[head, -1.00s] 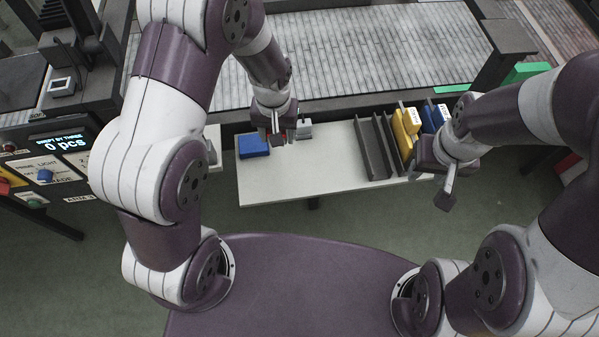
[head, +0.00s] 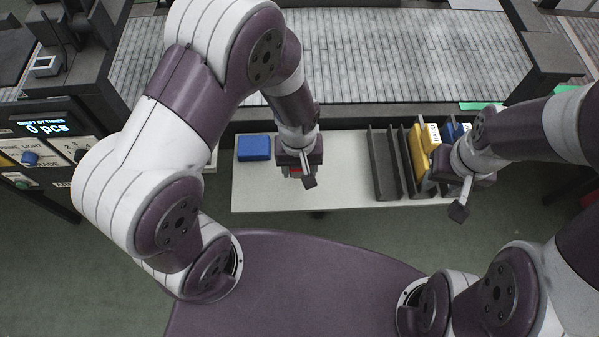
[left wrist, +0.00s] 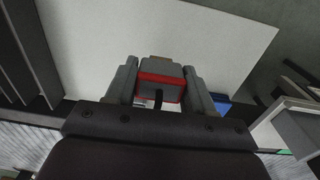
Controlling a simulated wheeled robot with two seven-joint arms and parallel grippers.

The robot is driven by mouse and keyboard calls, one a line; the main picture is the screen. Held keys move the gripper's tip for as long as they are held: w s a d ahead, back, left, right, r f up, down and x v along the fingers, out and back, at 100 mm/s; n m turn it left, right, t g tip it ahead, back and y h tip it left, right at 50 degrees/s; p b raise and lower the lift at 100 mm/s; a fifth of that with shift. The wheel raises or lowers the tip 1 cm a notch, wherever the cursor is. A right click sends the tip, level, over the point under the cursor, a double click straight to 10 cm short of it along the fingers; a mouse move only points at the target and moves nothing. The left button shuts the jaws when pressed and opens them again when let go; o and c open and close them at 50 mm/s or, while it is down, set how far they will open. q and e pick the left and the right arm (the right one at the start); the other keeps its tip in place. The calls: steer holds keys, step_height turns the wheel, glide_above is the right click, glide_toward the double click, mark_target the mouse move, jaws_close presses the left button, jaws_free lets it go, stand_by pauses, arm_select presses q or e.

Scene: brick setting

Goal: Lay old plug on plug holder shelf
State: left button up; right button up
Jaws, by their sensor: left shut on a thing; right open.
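A grey block with a red band, which I take to be the old plug (left wrist: 160,90), sits between the fingers of my left gripper (left wrist: 160,70) in the left wrist view. In the head view my left gripper (head: 297,176) is shut on it, over the pale shelf (head: 345,165); only a bit of red shows there. The shelf also fills much of the left wrist view (left wrist: 215,35). I cannot tell the plug's exact height above it. My right gripper (head: 464,199) is open near the shelf's right end, apart from the plug.
A blue block (head: 254,148) lies at the shelf's left. Dark upright dividers (head: 384,165) stand right of centre, beside yellow boxes (head: 418,150) and a partly hidden blue one. A ribbed conveyor (head: 400,60) runs behind. The shelf is clear between my left gripper and the dividers.

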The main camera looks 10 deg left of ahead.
mark_target(300, 174)
arm_select(q)
step_height(300, 174, down, 4)
steer(key=shift+r, duration=0.1)
steer(key=shift+w+f, duration=0.2)
steer(key=shift+s+f, duration=0.1)
steer(key=o, duration=1.2)
steer(key=shift+c, duration=0.2)
steer(key=r, duration=1.2)
steer(key=shift+a+r, duration=0.3)
steer(key=s+a+r+m+t, duration=0.1)
steer(key=s+a+r+m, duration=0.2)
steer(key=a+r, duration=0.2)
steer(key=a, duration=0.3)
